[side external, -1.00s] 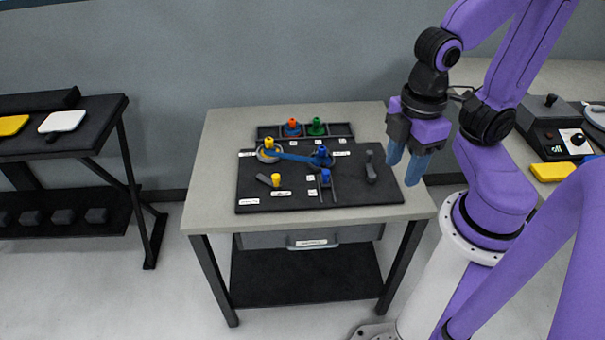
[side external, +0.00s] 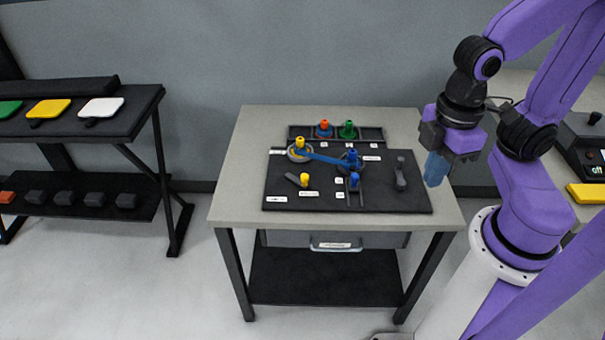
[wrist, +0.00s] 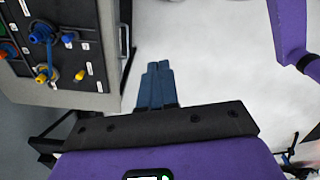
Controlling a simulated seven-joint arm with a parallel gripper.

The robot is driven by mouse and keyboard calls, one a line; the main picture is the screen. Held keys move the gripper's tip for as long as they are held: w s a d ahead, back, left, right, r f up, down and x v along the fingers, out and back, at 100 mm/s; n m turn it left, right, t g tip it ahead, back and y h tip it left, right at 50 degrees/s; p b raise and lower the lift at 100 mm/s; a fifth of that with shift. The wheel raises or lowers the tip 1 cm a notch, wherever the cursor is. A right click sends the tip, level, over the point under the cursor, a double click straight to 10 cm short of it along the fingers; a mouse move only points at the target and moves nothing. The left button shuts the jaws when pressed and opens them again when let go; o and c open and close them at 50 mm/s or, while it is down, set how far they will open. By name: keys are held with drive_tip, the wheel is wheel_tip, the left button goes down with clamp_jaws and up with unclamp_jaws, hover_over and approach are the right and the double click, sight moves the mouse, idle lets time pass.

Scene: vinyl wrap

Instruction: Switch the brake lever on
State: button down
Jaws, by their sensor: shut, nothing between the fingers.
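A black board (side external: 385,200) lies on the grey-topped table and bears several controls. A short dark lever with a yellow knob (side external: 304,180) sits at its left front. A blue-knobbed lever (side external: 354,180) stands in a slotted guide near the middle. A dark grey lever (side external: 400,174) stands at the right. The labels are too small to read, so I cannot tell which is the brake lever. My gripper (side external: 434,182) is shut and empty, pointing down beside the board's right edge. In the wrist view its blue fingers (wrist: 157,68) are together, apart from the board.
A blue bar (side external: 325,158) links a yellow-topped post (side external: 299,147) and a blue-topped post (side external: 351,158). Orange (side external: 324,129) and green (side external: 347,130) pieces sit in a rear tray. A drawer (side external: 340,240) is under the tabletop. A shelf rack (side external: 130,120) stands left.

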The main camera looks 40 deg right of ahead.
drive_tip(key=w+a+f+n+g+y, duration=0.1)
drive_tip(key=w+f+n, duration=0.1)
drive_tip(key=w, duration=0.8)
drive_tip(key=w+a+f+n+g, duration=0.1)
drive_tip(key=w+f, duration=0.1)
drive_tip(key=w, duration=0.8)
drive_tip(key=w+d+f+n+y, duration=0.1)
drive_tip(key=w+d+f, duration=0.4)
drive_tip(key=w+d, duration=0.3)
drive_tip(key=w+d+f+n+t+y, duration=0.1)
drive_tip(key=w+d+f+n+y, duration=0.1)
drive_tip(key=w+d+f, duration=0.4)
drive_tip(key=shift+w+d+f+n+t, duration=0.25)
drive_tip(key=shift+w+d+n+t, duration=0.05)
drive_tip(key=shift+w+d, duration=0.7)
drive_tip(key=shift+s, duration=0.1)
drive_tip(key=x, duration=1)
drive_tip(key=shift+s+d, duration=0.1)
drive_tip(key=shift+s, duration=0.05)
drive_tip(key=shift+a, duration=1.15)
drive_tip(key=shift+s+a, duration=0.15)
drive_tip(key=shift+a, duration=0.75)
